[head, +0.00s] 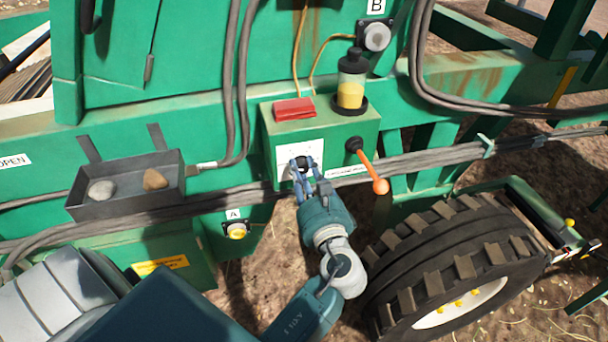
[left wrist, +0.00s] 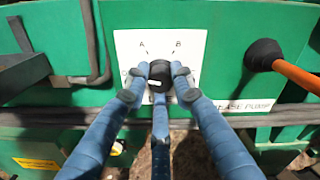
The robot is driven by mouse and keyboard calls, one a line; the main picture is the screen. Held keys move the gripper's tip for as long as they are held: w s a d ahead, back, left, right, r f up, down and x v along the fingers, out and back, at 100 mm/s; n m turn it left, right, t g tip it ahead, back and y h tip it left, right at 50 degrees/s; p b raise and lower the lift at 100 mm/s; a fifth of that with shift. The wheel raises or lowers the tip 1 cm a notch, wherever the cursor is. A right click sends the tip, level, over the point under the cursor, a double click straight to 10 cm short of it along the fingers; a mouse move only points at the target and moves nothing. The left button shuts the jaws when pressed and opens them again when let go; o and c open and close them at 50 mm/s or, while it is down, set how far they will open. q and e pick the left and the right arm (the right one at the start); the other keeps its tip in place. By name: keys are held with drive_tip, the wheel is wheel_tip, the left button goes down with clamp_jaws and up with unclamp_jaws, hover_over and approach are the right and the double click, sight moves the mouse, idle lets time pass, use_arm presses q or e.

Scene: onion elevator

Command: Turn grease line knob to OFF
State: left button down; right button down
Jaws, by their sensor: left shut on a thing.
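The black grease line knob (left wrist: 160,74) sits on a white label plate (left wrist: 128,42) with the letters A and B printed above it. A white mark shows on the knob's lower left side. My left gripper (left wrist: 161,80) is shut on the knob, with blue fingers on both sides and a third finger below. In the head view my left gripper (head: 305,175) is at the white plate on the front of the green grease pump box (head: 350,138). The fingers partly cover the knob and the lower plate, so any OFF marking is hidden. My right gripper is not seen.
A black lever with an orange handle (head: 367,166) is right of the plate. A red block (head: 294,109) and a grease reservoir (head: 351,85) are on the box top. A grey tray with stones (head: 125,205) is left; a big tire (head: 455,262) is lower right.

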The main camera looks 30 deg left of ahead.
use_arm(q)
drive_tip(key=shift+r+n+b, duration=0.3)
drive_tip(key=shift+n+b, duration=0.2)
drive_tip(key=shift+n, duration=0.9)
drive_tip(key=shift+a+r, duration=0.1)
drive_tip(key=c, duration=1.6)
unclamp_jaws()
drive_tip(key=shift+c, duration=0.2)
drive_tip(key=shift+o, duration=0.9)
drive_tip(key=shift+s+b, duration=0.15)
drive_tip(key=shift+b, duration=0.15)
drive_tip(key=shift+f, duration=0.2)
